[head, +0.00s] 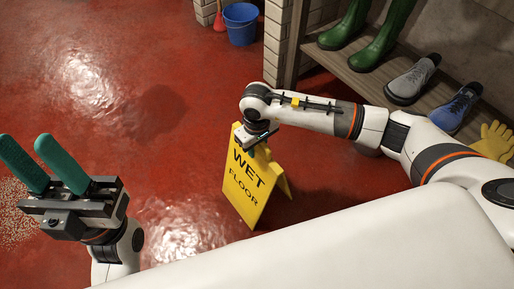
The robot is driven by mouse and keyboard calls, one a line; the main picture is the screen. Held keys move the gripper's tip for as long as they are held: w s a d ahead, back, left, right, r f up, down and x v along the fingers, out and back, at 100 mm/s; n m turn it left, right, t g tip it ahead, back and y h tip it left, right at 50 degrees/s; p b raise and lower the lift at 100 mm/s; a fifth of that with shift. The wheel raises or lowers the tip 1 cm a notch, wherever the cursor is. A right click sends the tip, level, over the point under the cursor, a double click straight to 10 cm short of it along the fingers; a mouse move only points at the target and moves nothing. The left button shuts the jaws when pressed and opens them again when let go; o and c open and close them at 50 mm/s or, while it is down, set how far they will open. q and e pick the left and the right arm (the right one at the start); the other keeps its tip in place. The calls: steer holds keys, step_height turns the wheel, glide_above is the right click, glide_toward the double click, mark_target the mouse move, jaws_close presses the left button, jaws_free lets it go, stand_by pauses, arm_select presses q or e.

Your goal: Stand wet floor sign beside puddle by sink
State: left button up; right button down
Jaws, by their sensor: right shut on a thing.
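The yellow wet floor sign (246,186) is an A-frame with black lettering. It is upright with its legs spread, in the middle of the head view. My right gripper (256,143) is shut on the sign's top edge, its fingers partly hidden by the wrist. I cannot tell whether the sign's feet touch the floor. My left gripper (45,165), with green fingers apart, is open and empty at the lower left. A darker glossy patch (155,108) on the red floor may be the puddle. No sink shows.
A blue bucket (241,22) and a red plunger (219,18) stand by the brick pillar (277,45). A shelf (345,65) at the right holds green boots (378,40), shoes (412,78) and yellow gloves (494,141). Grains (14,205) lie at the far left. Floor at upper left is clear.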

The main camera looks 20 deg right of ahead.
steer(key=shift+f, duration=0.25)
steer(key=c, duration=1)
jaws_free()
